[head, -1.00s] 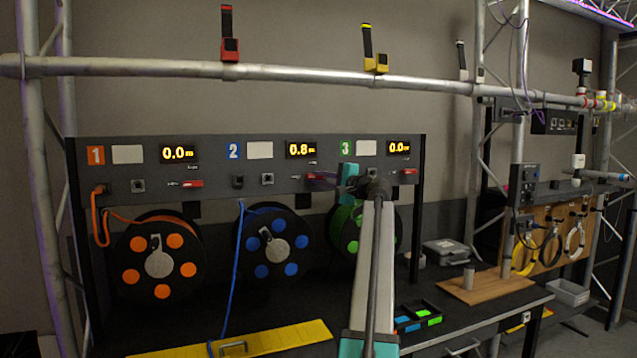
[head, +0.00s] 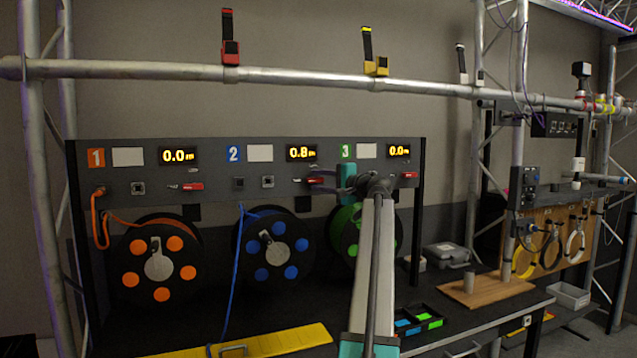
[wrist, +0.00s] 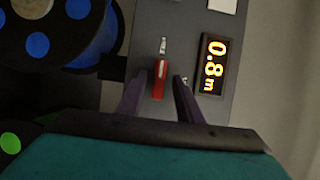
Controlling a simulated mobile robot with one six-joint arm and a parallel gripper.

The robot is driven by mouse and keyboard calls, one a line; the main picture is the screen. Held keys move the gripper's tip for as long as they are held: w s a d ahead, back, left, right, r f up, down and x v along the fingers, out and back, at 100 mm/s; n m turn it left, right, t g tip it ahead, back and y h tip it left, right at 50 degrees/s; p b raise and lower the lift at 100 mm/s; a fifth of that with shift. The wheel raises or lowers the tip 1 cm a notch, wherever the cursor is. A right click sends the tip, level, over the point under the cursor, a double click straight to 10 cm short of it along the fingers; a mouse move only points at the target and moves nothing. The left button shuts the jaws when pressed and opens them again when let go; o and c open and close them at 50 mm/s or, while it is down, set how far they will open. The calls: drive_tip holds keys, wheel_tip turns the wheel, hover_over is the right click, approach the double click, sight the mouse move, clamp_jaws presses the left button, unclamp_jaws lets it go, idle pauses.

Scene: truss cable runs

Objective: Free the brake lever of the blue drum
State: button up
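The blue drum (head: 271,249) hangs below the panel marked 2, its blue cable (head: 237,280) hanging down at its left. It also shows in the wrist view (wrist: 66,38). Its red brake lever (wrist: 161,70) is on the panel, between the drum and the 0.8 m display (wrist: 212,64). My gripper (wrist: 160,82) is open, with one dark finger on each side of the lever in the wrist view. Contact with the lever cannot be told. In the head view my gripper (head: 320,184) is at panel 2's lever, which it partly hides.
The orange drum (head: 158,262) is at the left and the green drum (head: 347,238) is partly behind my arm. A truss tube (head: 300,76) crosses above the panel. A yellow strip (head: 280,341) and a parts tray (head: 418,320) lie on the bench.

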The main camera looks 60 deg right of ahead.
drive_tip(key=shift+s+f, duration=0.1)
drive_tip(key=shift+s, duration=0.2)
drive_tip(key=b+v, duration=0.1)
drive_tip(key=v, duration=1.2)
drive_tip(key=shift+s, duration=0.2)
